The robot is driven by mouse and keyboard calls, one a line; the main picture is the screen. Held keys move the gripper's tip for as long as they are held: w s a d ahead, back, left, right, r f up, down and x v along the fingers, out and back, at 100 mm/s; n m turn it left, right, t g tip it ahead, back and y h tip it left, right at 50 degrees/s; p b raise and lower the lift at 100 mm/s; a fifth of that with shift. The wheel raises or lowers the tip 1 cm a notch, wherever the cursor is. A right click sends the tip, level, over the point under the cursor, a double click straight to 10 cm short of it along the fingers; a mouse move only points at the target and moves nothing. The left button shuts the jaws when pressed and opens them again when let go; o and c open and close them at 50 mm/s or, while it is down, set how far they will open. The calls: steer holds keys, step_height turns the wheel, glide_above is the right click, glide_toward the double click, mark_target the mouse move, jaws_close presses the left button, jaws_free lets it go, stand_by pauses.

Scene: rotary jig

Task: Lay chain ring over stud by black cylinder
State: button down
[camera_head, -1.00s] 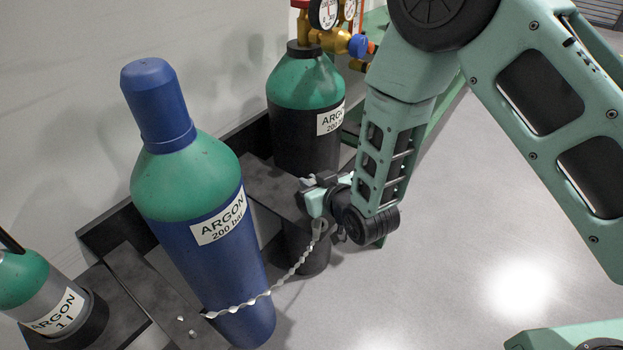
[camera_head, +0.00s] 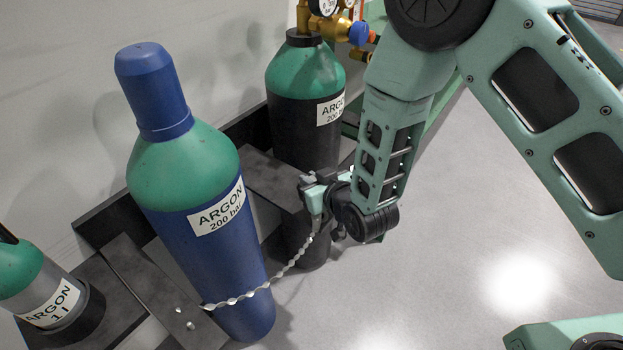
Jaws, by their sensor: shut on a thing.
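My gripper (camera_head: 314,190) is shut on the end of a silver chain (camera_head: 277,277), in front of the black cylinder (camera_head: 300,110) with the green shoulder. The chain runs down and left across the front of the blue cylinder (camera_head: 205,240) to the dark rack (camera_head: 130,270) on its left. The ring at the held end is mostly hidden by the fingers. I cannot make out the stud by the black cylinder. Two small pale studs (camera_head: 180,310) show on the rack plate left of the blue cylinder.
A smaller grey cylinder (camera_head: 45,290) stands at the far left. A brass regulator with gauges (camera_head: 335,22) tops the black cylinder. A wall is behind the rack.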

steer(key=shift+f+b, duration=0.3)
steer(key=shift+f, duration=0.15)
steer(key=c, duration=1.4)
jaws_free()
steer(key=shift+f, duration=0.1)
steer(key=shift+o, duration=0.2)
steer(key=shift+s+f, duration=0.1)
steer(key=shift+d, duration=0.1)
